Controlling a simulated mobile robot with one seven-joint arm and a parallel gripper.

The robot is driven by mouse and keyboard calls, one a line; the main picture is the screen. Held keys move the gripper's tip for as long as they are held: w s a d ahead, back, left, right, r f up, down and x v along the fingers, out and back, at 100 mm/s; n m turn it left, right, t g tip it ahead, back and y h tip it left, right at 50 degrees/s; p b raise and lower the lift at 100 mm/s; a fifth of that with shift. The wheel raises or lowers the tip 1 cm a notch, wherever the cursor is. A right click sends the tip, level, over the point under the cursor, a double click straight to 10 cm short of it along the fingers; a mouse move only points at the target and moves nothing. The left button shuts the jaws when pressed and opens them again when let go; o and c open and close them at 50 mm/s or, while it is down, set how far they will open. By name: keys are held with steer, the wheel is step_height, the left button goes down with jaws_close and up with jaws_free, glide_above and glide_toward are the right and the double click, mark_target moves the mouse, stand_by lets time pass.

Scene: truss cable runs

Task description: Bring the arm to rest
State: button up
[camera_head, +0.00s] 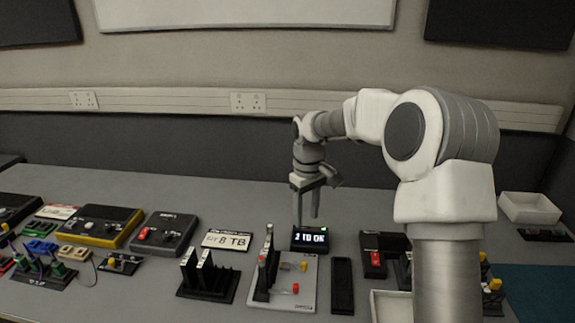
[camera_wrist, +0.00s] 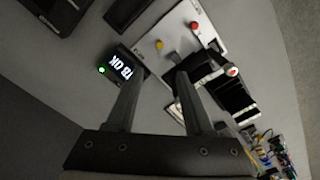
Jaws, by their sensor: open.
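My gripper (camera_head: 307,206) points down above the table, just in front of a small black display (camera_head: 310,238) that reads "TB OK", its first character hard to make out. My gripper also shows in the wrist view (camera_wrist: 160,85), its two fingers apart and nothing between them. In the wrist view the display (camera_wrist: 122,66) is beside the left finger, with a green light lit. My arm is bent, reaching out from the column at the right.
A light board (camera_head: 283,286) with red and yellow buttons and upright dark modules stands below the gripper. A black rack (camera_head: 208,280) and a label reading "8 TB" (camera_head: 227,241) are left of it. A white tray (camera_head: 529,208) is far right. The table's back strip is clear.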

steer(key=s+d+r+m+t+h, duration=0.1)
steer(key=s+d+r+m+t, duration=0.15)
steer(key=s+r, duration=1.1)
steer(key=s+d+m+t+y+p, duration=0.1)
steer(key=s+d+m+t, duration=0.1)
steer(key=s, duration=1.6)
steer(key=shift+m+t, duration=0.55)
steer(key=shift+m, duration=0.5)
steer(key=shift+w+a, duration=0.1)
